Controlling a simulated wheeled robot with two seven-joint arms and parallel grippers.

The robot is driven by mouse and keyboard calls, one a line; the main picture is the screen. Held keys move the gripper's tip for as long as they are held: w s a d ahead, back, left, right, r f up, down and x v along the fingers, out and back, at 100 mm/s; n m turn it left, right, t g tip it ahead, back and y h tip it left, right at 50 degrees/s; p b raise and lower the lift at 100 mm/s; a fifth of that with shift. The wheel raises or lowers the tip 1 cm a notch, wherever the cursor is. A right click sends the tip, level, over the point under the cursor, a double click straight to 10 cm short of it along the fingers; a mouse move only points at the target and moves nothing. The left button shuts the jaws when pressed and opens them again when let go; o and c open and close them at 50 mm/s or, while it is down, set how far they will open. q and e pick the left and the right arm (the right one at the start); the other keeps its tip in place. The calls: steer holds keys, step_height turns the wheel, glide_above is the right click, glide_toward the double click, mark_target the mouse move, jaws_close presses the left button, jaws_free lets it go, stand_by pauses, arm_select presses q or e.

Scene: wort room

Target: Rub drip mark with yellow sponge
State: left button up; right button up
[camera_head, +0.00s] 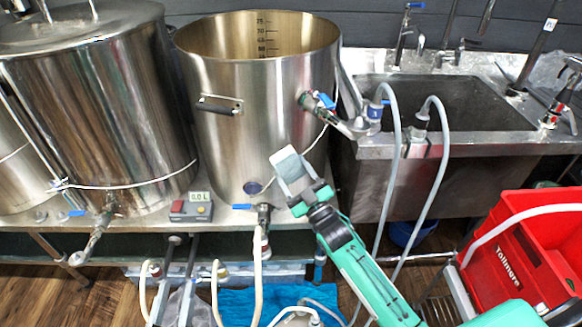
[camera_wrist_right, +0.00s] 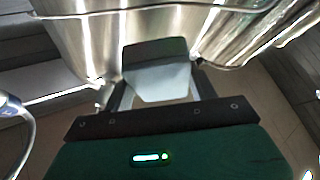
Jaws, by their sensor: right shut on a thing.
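My right gripper (camera_head: 296,182) is shut on a pale grey-white block (camera_head: 287,163), held in front of the open steel kettle (camera_head: 235,110). In the right wrist view the block (camera_wrist_right: 158,80) sits between the fingers, with a dark grey far part, close to the steel wall; I cannot tell whether it touches. It does not look yellow, and no other sponge shows. A round dark blue spot (camera_head: 253,187) is low on the kettle wall, left of the gripper; I cannot tell whether this is the drip mark. My left gripper is not in view.
A lidded steel tank (camera_head: 95,110) stands left of the kettle. The kettle's side valve (camera_head: 318,103) and lower valve (camera_head: 263,212) stick out near my gripper. A sink (camera_head: 450,105) with hoses and a red crate (camera_head: 515,255) are right.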

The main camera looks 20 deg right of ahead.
steer(key=shift+s+d+r+p, duration=0.1)
steer(key=shift+s+p, duration=0.6)
steer(key=shift+s, duration=0.75)
